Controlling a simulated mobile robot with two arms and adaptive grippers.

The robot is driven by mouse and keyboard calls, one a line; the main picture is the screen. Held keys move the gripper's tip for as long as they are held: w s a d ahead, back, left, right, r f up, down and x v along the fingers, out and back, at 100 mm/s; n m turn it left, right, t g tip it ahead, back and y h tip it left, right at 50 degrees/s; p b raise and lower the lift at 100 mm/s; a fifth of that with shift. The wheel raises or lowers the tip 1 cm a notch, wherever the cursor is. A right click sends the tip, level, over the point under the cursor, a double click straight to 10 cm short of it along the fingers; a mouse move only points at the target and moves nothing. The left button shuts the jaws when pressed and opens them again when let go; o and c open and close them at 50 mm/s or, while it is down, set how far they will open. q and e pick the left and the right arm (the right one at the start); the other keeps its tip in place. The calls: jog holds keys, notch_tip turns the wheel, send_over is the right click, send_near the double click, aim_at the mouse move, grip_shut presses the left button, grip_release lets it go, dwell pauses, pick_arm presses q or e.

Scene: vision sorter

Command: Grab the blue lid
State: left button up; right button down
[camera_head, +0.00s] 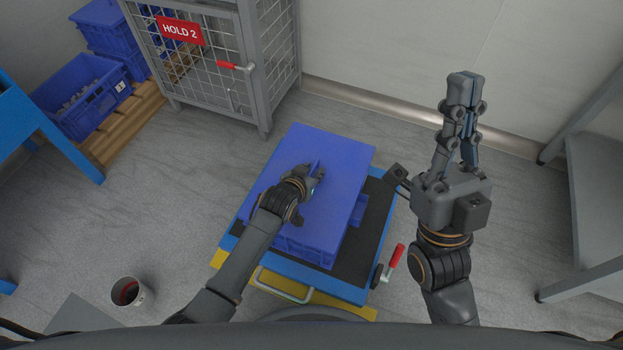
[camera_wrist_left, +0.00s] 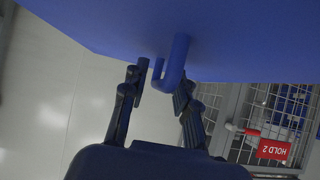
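The blue lid (camera_head: 338,155) lies flat on a blue crate (camera_head: 308,248) that stands on a cart. A hook-shaped blue handle rises from the lid; it shows in the left wrist view (camera_wrist_left: 177,65). My left gripper (camera_head: 312,172) is over the middle of the lid at this handle. In the left wrist view its fingers (camera_wrist_left: 161,84) are apart, with the handle between them; the right finger is close to it, and contact is unclear. The handle is partly hidden in the head view. My right gripper (camera_head: 464,88) is raised to the right of the cart, fingertips together, empty.
The cart (camera_head: 378,215) has a dark top, blue frame and red-handled lever (camera_head: 396,257). A wire cage (camera_head: 225,60) marked HOLD 2 stands behind it. Blue crates (camera_head: 82,95) sit on a pallet at left. A bin (camera_head: 130,292) stands front left. A grey table (camera_head: 600,190) is at right.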

pick_arm(q)
grip_shut()
jog(key=shift+r, duration=0.1)
